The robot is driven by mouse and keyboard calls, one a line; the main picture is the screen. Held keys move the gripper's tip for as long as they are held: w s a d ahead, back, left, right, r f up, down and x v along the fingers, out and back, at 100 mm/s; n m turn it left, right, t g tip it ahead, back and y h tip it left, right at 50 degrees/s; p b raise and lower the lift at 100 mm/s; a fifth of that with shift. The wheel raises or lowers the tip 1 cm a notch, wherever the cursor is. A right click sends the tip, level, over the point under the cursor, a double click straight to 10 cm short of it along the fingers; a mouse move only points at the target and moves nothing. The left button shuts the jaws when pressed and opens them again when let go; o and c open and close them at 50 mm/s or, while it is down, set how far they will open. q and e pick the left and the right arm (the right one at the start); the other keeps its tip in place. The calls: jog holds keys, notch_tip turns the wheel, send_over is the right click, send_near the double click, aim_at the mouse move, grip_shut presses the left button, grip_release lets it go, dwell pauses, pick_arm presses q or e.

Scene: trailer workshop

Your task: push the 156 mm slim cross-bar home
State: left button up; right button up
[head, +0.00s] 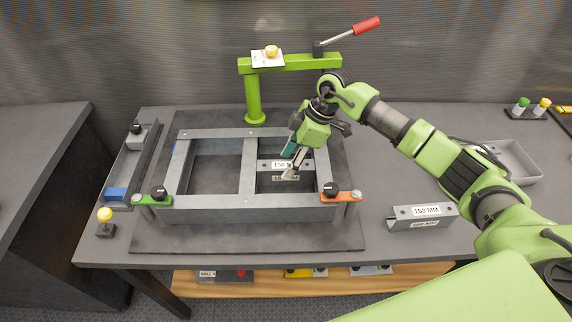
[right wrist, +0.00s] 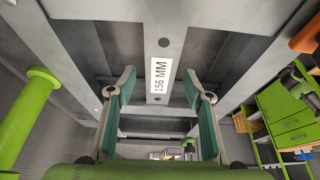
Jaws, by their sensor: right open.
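The slim cross-bar labelled 156 MM (head: 265,165) lies in the right bay of the grey steel frame (head: 240,207), between the middle rail and the right rail. My right gripper (head: 289,166) reaches down over it from the upper right and partly hides it. In the right wrist view the open fingers (right wrist: 160,82) stand one on each side of the labelled bar (right wrist: 165,40). Gaps show between the fingers and the bar. Whether the bar's ends are fully seated I cannot tell. My left gripper is out of view.
A green clamp (head: 153,199) and an orange clamp (head: 341,197) sit at the frame's front corners. A green post and arm (head: 254,98) with a red-handled lever stand behind. A 168 MM bar (head: 408,224) and a grey tray (head: 517,163) lie to the right.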

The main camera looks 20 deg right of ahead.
jog(key=v, duration=0.9)
jog(key=shift+d+r, duration=0.2)
jog(key=shift+r, duration=0.05)
jog(key=shift+s, duration=0.1)
